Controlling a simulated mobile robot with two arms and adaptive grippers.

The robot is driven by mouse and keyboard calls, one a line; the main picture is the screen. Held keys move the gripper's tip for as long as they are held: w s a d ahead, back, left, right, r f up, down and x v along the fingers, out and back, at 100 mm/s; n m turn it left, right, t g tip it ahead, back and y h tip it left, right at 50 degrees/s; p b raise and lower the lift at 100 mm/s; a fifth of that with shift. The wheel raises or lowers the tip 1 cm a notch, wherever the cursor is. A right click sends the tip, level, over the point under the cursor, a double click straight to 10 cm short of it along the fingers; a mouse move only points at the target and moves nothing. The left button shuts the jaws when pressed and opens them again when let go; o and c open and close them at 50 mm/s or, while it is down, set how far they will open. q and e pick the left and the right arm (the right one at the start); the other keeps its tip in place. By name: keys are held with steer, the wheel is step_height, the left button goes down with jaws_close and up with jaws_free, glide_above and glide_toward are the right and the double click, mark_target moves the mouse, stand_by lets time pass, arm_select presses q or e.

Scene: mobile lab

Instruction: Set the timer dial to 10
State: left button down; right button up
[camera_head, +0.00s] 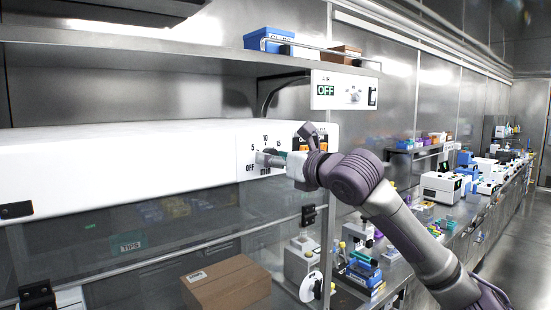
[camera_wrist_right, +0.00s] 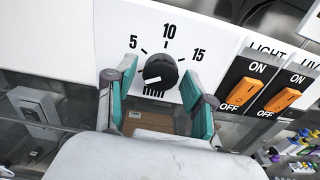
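The black round timer dial (camera_wrist_right: 160,71) sits on a white panel with 5, 10 and 15 printed around it and "min" below. Its white mark is at the lower left of the knob, on the side where OFF is printed in the head view. My right gripper (camera_wrist_right: 161,68) is open, with one teal finger on each side of the dial and visible gaps to it. In the head view my right gripper (camera_head: 268,158) is at the dial panel (camera_head: 243,145) and partly hides the dial. My left gripper is not in view.
Orange light and UV switches (camera_wrist_right: 282,99) are just right of the dial. A shelf (camera_head: 150,62) with a blue box (camera_head: 268,40) runs above the white hood (camera_head: 110,165). A cardboard box (camera_head: 228,284) lies below. A cluttered bench extends to the right.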

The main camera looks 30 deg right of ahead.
steer(key=c, duration=0.8)
steer(key=shift+a+r+m+p, duration=0.1)
steer(key=shift+m+p, duration=4.3)
steer(key=shift+m, duration=7.4)
